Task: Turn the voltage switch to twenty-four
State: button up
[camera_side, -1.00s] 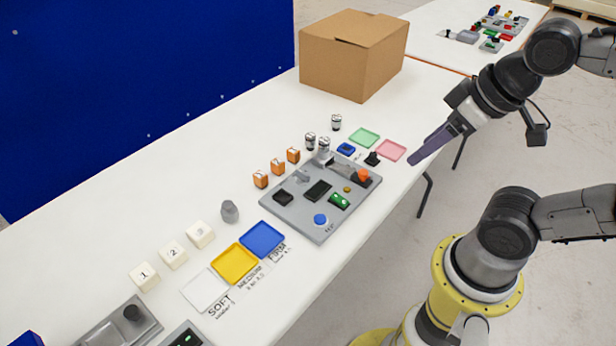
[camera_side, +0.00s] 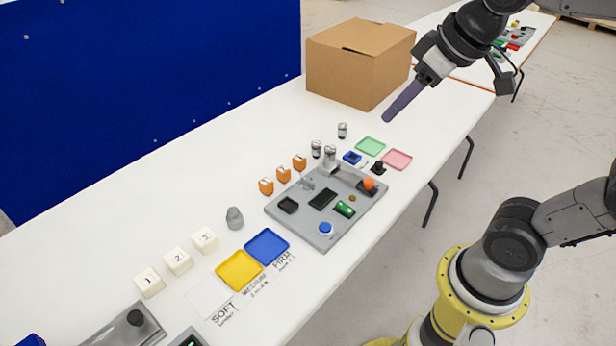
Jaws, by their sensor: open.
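No voltage marking can be read in this view, so I cannot tell which part is the voltage switch. A grey board (camera_side: 290,212) on the white table carries an orange knob (camera_side: 368,184), a green module (camera_side: 345,209), a blue button (camera_side: 325,228) and dark parts. A grey box with a black knob (camera_side: 136,317) stands at the lower left, cut by the frame edge. My gripper (camera_side: 388,119) is open and empty, raised over the far part of the table beyond the green tray (camera_side: 370,146). Its fingers overlap from this side. It touches nothing.
A cardboard box (camera_side: 345,80) stands behind my gripper. A pink tray (camera_side: 397,160), several orange blocks (camera_side: 283,175), metal cylinders (camera_side: 342,131), numbered white cubes (camera_side: 178,261), and yellow (camera_side: 239,270) and blue (camera_side: 267,246) trays surround the board. The left rear tabletop is clear.

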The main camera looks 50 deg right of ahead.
jog(key=w+d+g, duration=0.1)
jog(key=w, duration=0.9)
jog(key=g, duration=0.5)
send_over(308, 180)
notch_tip(308, 180, down, 20)
jog(key=shift+m, duration=0.3)
notch_tip(308, 180, down, 14)
grip_shut()
